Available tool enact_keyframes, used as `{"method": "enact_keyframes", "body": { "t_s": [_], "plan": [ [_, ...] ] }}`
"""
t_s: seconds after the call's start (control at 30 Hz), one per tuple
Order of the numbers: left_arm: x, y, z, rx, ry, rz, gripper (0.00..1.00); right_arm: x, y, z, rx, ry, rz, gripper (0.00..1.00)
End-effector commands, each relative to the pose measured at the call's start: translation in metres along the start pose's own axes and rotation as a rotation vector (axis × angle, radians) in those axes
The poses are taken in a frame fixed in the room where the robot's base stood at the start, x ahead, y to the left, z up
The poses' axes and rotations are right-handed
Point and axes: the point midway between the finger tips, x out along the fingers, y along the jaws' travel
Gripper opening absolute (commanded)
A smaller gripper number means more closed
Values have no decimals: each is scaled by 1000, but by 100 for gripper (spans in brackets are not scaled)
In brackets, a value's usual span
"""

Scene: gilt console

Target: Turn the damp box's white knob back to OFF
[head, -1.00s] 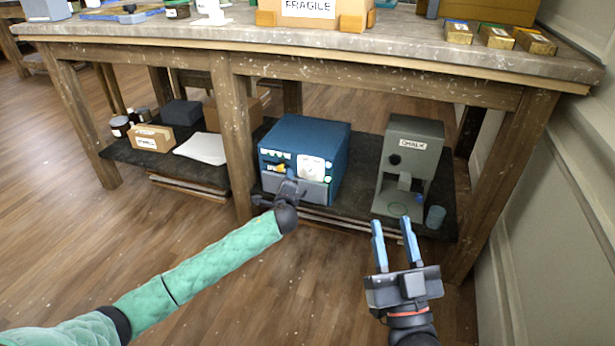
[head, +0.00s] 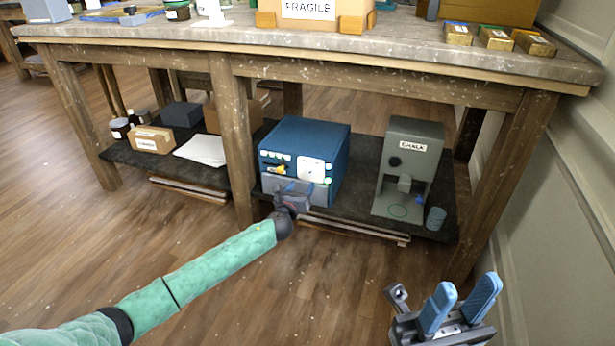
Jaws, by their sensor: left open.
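The damp box is most likely the blue box (head: 318,138) on the lower shelf. Its front has a white square panel (head: 311,169) with a dial-like mark, a small yellow part (head: 277,169) and several small pale labels or lights. I cannot make out a white knob or its setting for certain at this size. My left gripper (head: 290,187) is open in front of the lower front of the box, below the yellow part, and covers some of it. Whether it touches the box I cannot tell. My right gripper (head: 460,302) is open and empty at the lower right, away from the shelf.
A grey chalk machine (head: 414,135) stands right of the box, with a small blue-grey cup (head: 435,218) beside it. A wooden table leg (head: 236,140) stands just left of the box. The tabletop (head: 400,45) overhangs the shelf. Floor in front is clear.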

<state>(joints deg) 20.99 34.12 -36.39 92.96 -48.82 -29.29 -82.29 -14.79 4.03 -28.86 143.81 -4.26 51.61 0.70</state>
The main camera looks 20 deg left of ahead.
Motion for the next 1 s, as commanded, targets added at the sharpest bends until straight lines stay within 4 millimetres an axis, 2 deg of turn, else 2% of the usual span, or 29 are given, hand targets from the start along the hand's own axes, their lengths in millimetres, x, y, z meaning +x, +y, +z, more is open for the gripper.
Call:
{"method": "enact_keyframes", "body": {
  "t_s": [0.5,0.7,0.97,1.0],
  "plan": [
    [63,0,-1,-4,-2,1,57,-23,-4,4,-12,-28,-27,36],
    [72,0,0,-4,0,1,57,-26,-4,5,-14,-34,-30,36],
    [73,0,0,-4,0,1,57,-26,-4,4,-15,-35,-30,36],
    [73,0,0,-4,0,1,51,-26,-4,4,-15,-35,-30,36]
  ]
}}
